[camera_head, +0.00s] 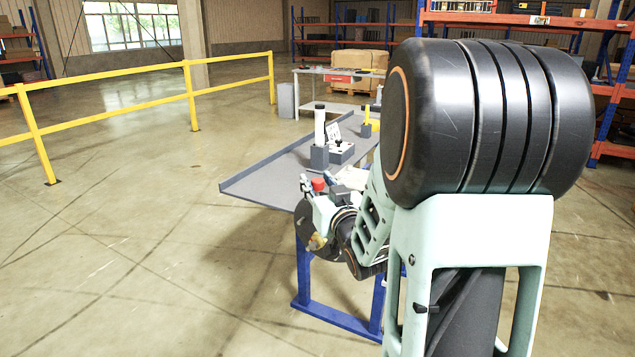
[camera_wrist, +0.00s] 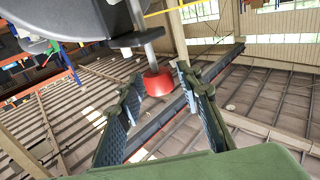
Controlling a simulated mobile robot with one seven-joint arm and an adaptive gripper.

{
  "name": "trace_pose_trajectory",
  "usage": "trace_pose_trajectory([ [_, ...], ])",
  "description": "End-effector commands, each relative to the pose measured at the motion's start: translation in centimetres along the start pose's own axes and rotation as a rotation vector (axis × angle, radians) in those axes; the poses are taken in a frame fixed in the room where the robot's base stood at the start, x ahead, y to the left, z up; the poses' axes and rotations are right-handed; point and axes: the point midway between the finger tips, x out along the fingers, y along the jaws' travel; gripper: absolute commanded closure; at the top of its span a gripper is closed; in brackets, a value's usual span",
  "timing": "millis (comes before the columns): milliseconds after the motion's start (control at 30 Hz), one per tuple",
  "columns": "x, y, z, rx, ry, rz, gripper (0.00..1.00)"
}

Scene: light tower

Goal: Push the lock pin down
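The lock pin appears to be the red knob (camera_wrist: 157,85) on a grey metal rod in the wrist view. The rod joins a dark grey body (camera_wrist: 65,18) at the upper left. My gripper (camera_wrist: 160,77) is open, with one finger on each side of the knob and a visible gap on both sides. In the head view a small red cap (camera_head: 318,184) shows beside my wrist at the near end of the table. My arm hides much of that spot, and my fingers are hard to make out there.
A grey table (camera_head: 262,183) with a raised edge and blue legs stands ahead. On it are a white cylinder (camera_head: 319,127) in a dark base, a small control box (camera_head: 341,152) and a yellow post (camera_head: 367,115). A yellow railing (camera_head: 120,105) runs along the left; the floor between is clear.

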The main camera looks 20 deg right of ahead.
Motion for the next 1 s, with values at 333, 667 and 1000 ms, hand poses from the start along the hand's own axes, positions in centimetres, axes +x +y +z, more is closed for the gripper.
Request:
trace_pose_trajectory([
  [333,0.0,0.0,0.0,0.000,0.000,0.000,1.00],
  [667,0.0,0.0,0.6,0.000,0.000,0.000,1.00],
  [1000,0.0,0.0,2.9,-0.001,0.001,0.000,1.00],
])
